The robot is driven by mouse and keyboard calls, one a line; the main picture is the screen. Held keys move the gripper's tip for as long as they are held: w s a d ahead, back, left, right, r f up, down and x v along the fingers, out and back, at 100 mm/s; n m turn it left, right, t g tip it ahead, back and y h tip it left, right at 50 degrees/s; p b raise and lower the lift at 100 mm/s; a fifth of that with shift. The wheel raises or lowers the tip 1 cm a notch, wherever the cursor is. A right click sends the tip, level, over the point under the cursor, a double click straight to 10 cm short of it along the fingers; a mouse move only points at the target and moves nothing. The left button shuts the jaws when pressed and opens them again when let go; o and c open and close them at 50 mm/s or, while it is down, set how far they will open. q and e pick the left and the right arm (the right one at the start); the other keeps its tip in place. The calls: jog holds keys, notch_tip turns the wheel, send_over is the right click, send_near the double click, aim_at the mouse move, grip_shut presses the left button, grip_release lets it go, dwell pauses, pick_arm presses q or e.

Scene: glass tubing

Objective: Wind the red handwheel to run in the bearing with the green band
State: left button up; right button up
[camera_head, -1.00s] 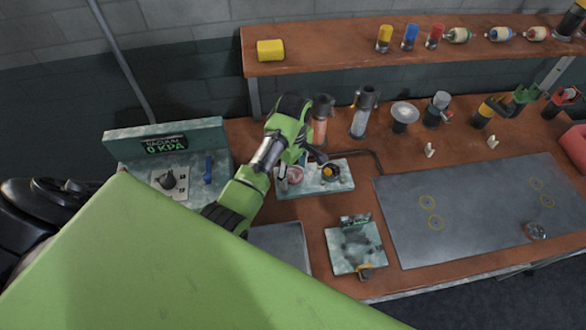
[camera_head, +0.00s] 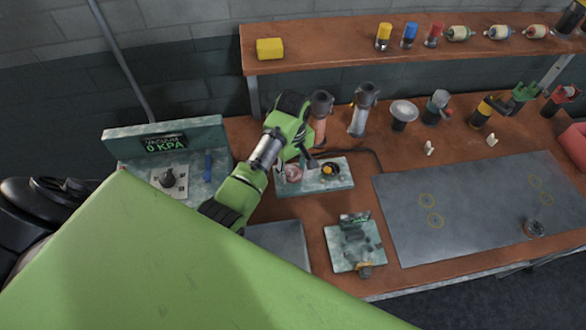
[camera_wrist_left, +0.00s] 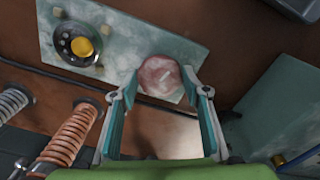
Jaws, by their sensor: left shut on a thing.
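The red handwheel (camera_head: 293,173) sits at the left of a mottled pale-green plate (camera_head: 340,181) on the bench. In the left wrist view the handwheel (camera_wrist_left: 159,78) is a pale red disc between my fingertips. My left gripper (camera_head: 297,163) is shut on it from above; the left wrist view shows its two fingers (camera_wrist_left: 163,85) on either side of the rim. A black ring with a yellow centre (camera_head: 330,170) is on the same plate. A pale roller with a greenish band (camera_head: 459,33), possibly the bearing, lies on the shelf. My right gripper is out of view.
Two tubes, one coppery (camera_head: 320,118) and one clear (camera_head: 362,112), stand close behind my left gripper. A vacuum panel (camera_head: 165,145) reading 0 KPA is at left. A small fixture (camera_head: 355,245) stands in front. The grey mat (camera_head: 470,212) at right is mostly clear.

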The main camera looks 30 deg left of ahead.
pick_arm(q)
jog(key=m, duration=0.3)
jog(key=shift+a, duration=0.15)
jog(key=m, duration=0.3)
jog(key=shift+m, duration=0.3)
jog(key=m, duration=1.1)
jog(key=shift+m, duration=0.4)
jog(key=m, duration=0.2)
jog(key=shift+m, duration=0.3)
jog(key=m, duration=0.3)
jog(key=shift+m, duration=0.4)
jog(key=m, duration=1.1)
jog(key=shift+m, duration=0.4)
jog(key=m+b, duration=0.1)
jog(key=m, duration=0.5)
jog(key=shift+f, duration=0.15)
jog(key=m+b, duration=0.1)
jog(key=m, duration=0.4)
jog(key=shift+s+m+b, duration=0.15)
jog(key=shift+m+b, duration=0.15)
jog(key=shift+m, duration=0.1)
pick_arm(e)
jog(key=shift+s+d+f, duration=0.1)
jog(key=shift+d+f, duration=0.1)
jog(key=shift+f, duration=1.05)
